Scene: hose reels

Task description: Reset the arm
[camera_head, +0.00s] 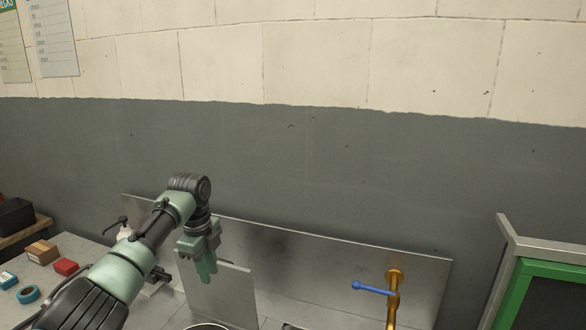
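My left arm (119,269), green and black, reaches up from the lower left and bends down at a black joint. My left gripper (206,270) hangs from it with its green fingers pointing down. It is in front of a metal backsplash, above or beside an upright grey metal panel (228,291). The fingers overlap from this angle, so I cannot tell whether they are apart. I see nothing held in them. My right gripper is out of view.
A brass pipe with a blue-handled valve (372,288) stands at the right of the metal backsplash (330,262). A green-framed board (540,290) is at far right. A red box (66,267), a cardboard box (42,252) and blue tape (28,294) lie left.

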